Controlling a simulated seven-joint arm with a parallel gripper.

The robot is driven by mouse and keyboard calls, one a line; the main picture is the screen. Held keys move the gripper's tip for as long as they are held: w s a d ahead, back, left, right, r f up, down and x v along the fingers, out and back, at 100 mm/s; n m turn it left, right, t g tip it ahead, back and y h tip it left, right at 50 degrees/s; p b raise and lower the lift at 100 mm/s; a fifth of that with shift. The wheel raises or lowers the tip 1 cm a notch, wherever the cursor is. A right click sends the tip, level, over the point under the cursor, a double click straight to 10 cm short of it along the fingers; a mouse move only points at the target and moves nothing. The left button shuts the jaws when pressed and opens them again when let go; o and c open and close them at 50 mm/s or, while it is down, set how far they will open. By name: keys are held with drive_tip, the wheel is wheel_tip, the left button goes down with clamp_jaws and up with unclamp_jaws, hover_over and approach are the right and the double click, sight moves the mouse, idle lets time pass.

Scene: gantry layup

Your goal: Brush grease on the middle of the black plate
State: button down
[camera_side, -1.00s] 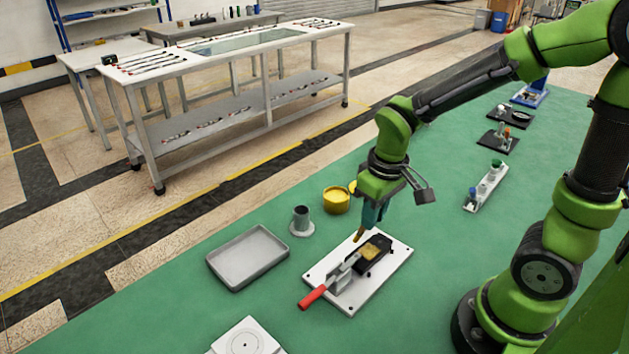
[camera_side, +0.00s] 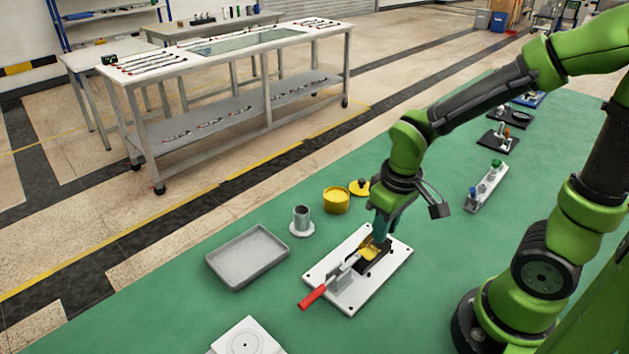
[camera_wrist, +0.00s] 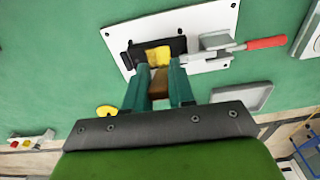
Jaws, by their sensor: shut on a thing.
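The black plate (camera_side: 388,251) lies on a white base plate (camera_side: 338,250) under a toggle clamp with a red handle (camera_side: 312,297). In the wrist view the black plate (camera_wrist: 178,45) has a yellow grease patch (camera_wrist: 158,56) around its middle. My gripper (camera_side: 381,240) is low over the plate. In the wrist view its teal fingers (camera_wrist: 159,72) are shut on a brush with a brown handle (camera_wrist: 158,85). The brush points at the yellow patch. Its bristles are hard to tell from the grease, so contact is unclear.
A yellow pot (camera_side: 336,200) stands behind the base plate, with a yellow lid (camera_side: 359,187) beside it. A grey cup on a round foot (camera_side: 301,220) and a shallow grey tray (camera_side: 248,257) are to the left. Green table is clear between them.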

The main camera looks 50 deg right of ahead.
drive_tip(key=shift+w, duration=0.45)
drive_tip(key=shift+w+f, duration=0.25)
drive_tip(key=shift+w, duration=0.55)
drive_tip(key=shift+w+d+f, duration=0.1)
drive_tip(key=shift+w+d, duration=0.1)
drive_tip(key=shift+w, duration=0.05)
drive_tip(key=shift+d+f, duration=0.1)
drive_tip(key=shift+d, duration=0.3)
drive_tip(key=shift+s+f, duration=0.2)
drive_tip(key=shift+s, duration=0.4)
drive_tip(key=shift+s+f, duration=0.15)
drive_tip(key=shift+s, duration=0.4)
drive_tip(key=shift+w, duration=1.15)
wheel_tip(320, 180, up, 10)
drive_tip(key=shift+s, duration=0.1)
